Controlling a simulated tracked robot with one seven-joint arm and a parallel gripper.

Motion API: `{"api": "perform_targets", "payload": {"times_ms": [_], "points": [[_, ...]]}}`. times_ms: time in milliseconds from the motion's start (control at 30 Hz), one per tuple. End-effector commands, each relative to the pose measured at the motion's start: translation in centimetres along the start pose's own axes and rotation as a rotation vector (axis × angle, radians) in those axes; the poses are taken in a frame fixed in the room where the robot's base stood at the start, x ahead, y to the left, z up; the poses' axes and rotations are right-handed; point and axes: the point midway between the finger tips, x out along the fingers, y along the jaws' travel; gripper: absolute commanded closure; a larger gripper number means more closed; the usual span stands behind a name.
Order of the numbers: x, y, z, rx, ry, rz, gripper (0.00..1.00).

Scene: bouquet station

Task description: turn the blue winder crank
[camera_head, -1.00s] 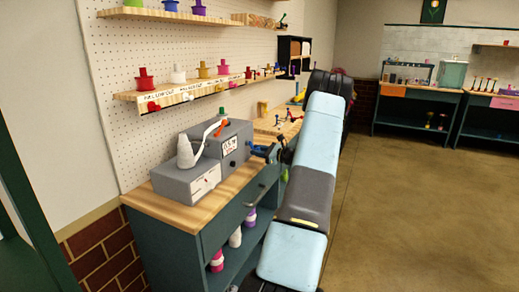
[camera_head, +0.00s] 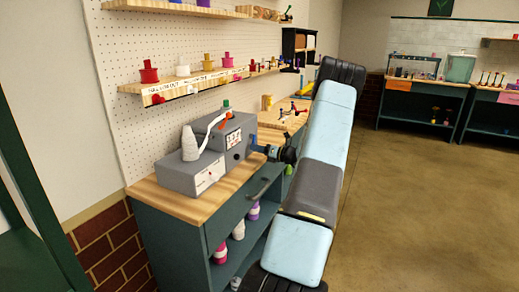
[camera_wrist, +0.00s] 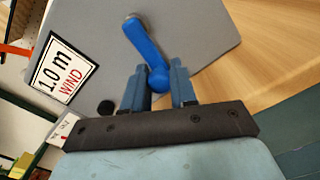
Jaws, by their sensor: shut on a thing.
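The winder is a grey box (camera_head: 238,138) on the wooden counter, with a "1.0 m WIND" label (camera_wrist: 62,75) on its face in the wrist view. Its blue crank (camera_wrist: 146,45) has an arm running from a metal hub down to a rounded knob. My gripper (camera_wrist: 160,85) is shut on the knob end, one finger on each side. In the head view my gripper (camera_head: 272,152) is at the box's right side, and the crank is hard to make out there.
A lower grey box (camera_head: 190,172) with a white cone (camera_head: 190,145) stands left of the winder. A red part (camera_head: 225,120) sits on top. A shelf of coloured spools (camera_head: 200,82) hangs above. Open floor (camera_head: 420,210) lies to the right.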

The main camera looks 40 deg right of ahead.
Motion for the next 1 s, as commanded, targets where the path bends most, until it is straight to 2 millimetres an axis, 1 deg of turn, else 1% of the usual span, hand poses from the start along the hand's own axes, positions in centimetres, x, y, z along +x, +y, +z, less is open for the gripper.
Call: {"api": "perform_targets", "payload": {"times_ms": [200, 367, 900, 933, 1000], "points": [[-0.08, 0.43, 0.02, 0.109, -0.003, -0.004, 1.00], [-0.09, 0.61, 0.01, 0.154, -0.003, -0.004, 1.00], [-0.11, 0.69, 0.04, 0.175, -0.004, -0.004, 1.00], [-0.11, 0.69, 0.04, 0.175, -0.004, -0.005, 0.70], [-0.10, 0.71, 0.01, 0.175, -0.004, -0.004, 0.64]]}}
